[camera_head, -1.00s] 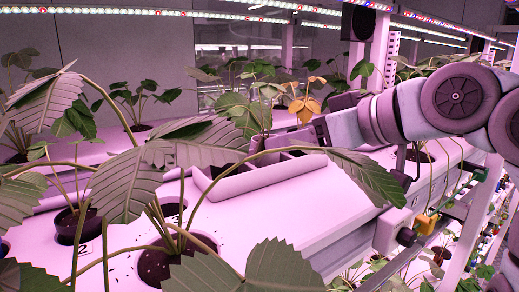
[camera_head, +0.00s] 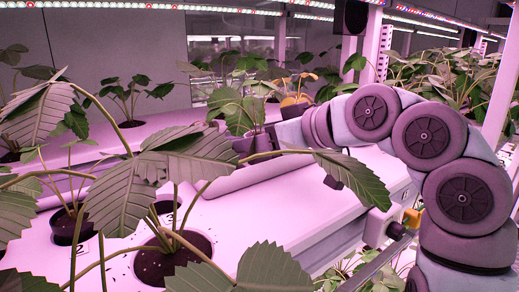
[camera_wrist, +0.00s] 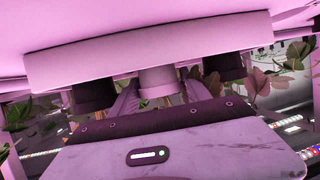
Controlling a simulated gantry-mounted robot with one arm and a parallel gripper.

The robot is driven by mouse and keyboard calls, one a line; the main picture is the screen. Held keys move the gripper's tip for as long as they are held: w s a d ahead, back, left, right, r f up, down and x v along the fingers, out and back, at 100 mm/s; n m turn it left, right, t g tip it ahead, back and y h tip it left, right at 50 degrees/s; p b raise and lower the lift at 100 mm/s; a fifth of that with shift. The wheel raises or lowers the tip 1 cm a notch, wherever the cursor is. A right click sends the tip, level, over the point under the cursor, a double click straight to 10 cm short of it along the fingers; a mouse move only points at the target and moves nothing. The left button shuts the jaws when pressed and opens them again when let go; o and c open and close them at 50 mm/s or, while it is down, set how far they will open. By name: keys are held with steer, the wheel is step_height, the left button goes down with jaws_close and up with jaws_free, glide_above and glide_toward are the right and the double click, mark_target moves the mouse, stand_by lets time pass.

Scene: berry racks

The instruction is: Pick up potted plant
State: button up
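Several potted plants stand in a row at a long pale tray. In the wrist view, which appears upside down, a light pot (camera_wrist: 157,80) is between the two fingers of my gripper (camera_wrist: 158,92), with a dark pot (camera_wrist: 93,96) on one side and another dark pot (camera_wrist: 223,66) on the other. The fingers are close beside the light pot; I cannot tell whether they press on it. In the head view my gripper (camera_head: 268,135) is low at the tray's far end, its fingertips mostly hidden among pots and leaves. A leafy plant (camera_head: 240,112) stands there.
The pale tray (camera_head: 232,178) has a raised wall, which also shows in the wrist view (camera_wrist: 150,45). Large leaves (camera_head: 130,190) and a pot (camera_head: 150,266) fill the near left. A plant with orange leaves (camera_head: 295,99) stands behind my gripper. The white bench (camera_head: 270,210) has clear room in front.

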steer(key=c, duration=1)
steer(key=shift+r, duration=0.15)
